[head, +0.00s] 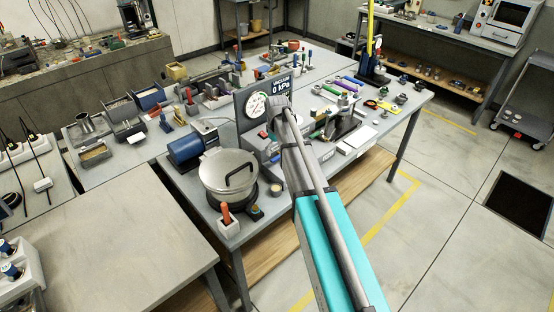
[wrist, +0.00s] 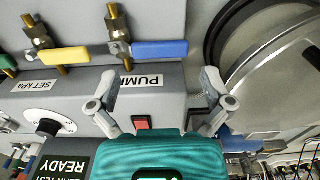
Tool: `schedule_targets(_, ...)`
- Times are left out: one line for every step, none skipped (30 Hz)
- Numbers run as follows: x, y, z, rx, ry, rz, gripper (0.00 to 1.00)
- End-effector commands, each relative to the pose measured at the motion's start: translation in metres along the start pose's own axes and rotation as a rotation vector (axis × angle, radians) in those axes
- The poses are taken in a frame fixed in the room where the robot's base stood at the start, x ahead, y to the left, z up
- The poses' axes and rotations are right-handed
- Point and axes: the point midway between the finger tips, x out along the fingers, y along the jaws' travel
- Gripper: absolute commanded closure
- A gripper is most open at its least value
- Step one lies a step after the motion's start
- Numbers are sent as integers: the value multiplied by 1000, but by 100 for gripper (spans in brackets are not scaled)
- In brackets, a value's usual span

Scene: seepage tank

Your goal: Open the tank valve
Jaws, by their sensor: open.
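In the wrist view, a blue valve handle (wrist: 160,49) sits on a brass fitting on the grey panel, lying sideways. A yellow valve handle (wrist: 63,56) is left of it, and a green handle (wrist: 7,64) is cut off at the left edge. No label I can read says which is the tank valve. My gripper (wrist: 161,77) is open and empty, its fingers apart from the blue handle in the picture. A red switch (wrist: 141,122) by a PUMP label shows between the fingers. In the head view my arm hides the valves and the gripper's jaws. The lidded tank (head: 230,172) stands left of the arm.
A gauge panel (head: 263,98) with a dial and a 0 kPa display rises behind my arm. A blue motor (head: 186,149) and a red-handled tool (head: 225,213) stand near the tank. Tools crowd the bench behind. The front-left bench top (head: 120,225) is mostly clear.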

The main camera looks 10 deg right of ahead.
Motion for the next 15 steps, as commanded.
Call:
schedule_targets(8,0,0,0,0,0,0)
schedule_targets(10,0,0,0,0,0,0)
schedule_targets(13,0,0,0,0,0,0)
schedule_targets(15,0,0,0,0,0,0)
schedule_targets(17,0,0,0,0,0,0)
schedule_targets(19,0,0,0,0,0,0)
schedule_targets(21,0,0,0,0,0,0)
schedule_targets(22,0,0,0,0,0,0)
schedule_targets(24,0,0,0,0,0,0)
schedule_targets(25,0,0,0,0,0,0)
schedule_targets(26,0,0,0,0,0,0)
schedule_targets(28,0,0,0,0,0,0)
schedule_targets(28,0,0,0,0,0,0)
schedule_targets(29,0,0,0,0,0,0)
schedule_targets(29,0,0,0,0,0,0)
